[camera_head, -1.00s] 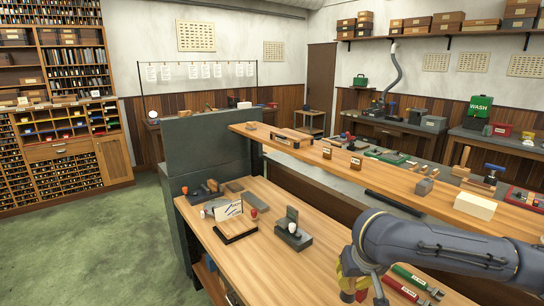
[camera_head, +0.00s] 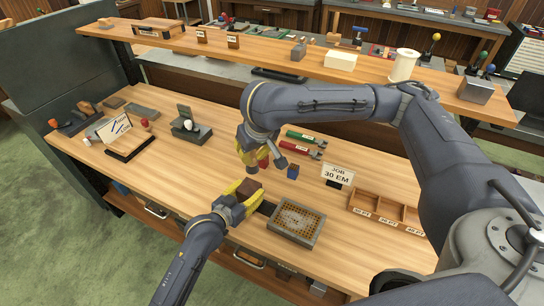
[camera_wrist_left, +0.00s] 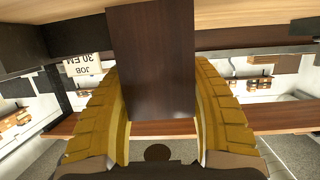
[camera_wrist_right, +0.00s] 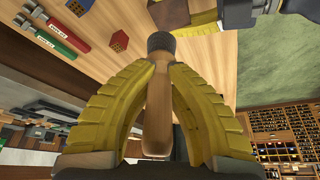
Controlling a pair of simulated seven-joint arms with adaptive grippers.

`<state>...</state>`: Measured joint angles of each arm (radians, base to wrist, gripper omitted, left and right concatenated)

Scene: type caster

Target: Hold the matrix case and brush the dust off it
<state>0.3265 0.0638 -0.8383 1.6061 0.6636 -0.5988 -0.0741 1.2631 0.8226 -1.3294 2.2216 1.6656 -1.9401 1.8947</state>
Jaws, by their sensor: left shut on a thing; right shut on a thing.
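The matrix case (camera_head: 297,224) is a grey frame with a gold grid and a pale dusty patch, low over the bench's front. A dark strip joins its left end to a dark brown handle (camera_head: 250,187). My left gripper (camera_head: 243,193) is shut on this handle, which fills the gap between its fingers in the left wrist view (camera_wrist_left: 152,65). My right gripper (camera_head: 251,154) is just above and behind it. In the right wrist view it is shut on the wooden handle of a brush (camera_wrist_right: 157,108), whose dark end (camera_wrist_right: 160,42) points at the brown handle. Any contact there is unclear.
A red block (camera_head: 264,163) and a blue block (camera_head: 293,171) stand near my right gripper. A job sign (camera_head: 338,174) and a divided wooden tray (camera_head: 385,208) stand right of the case.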

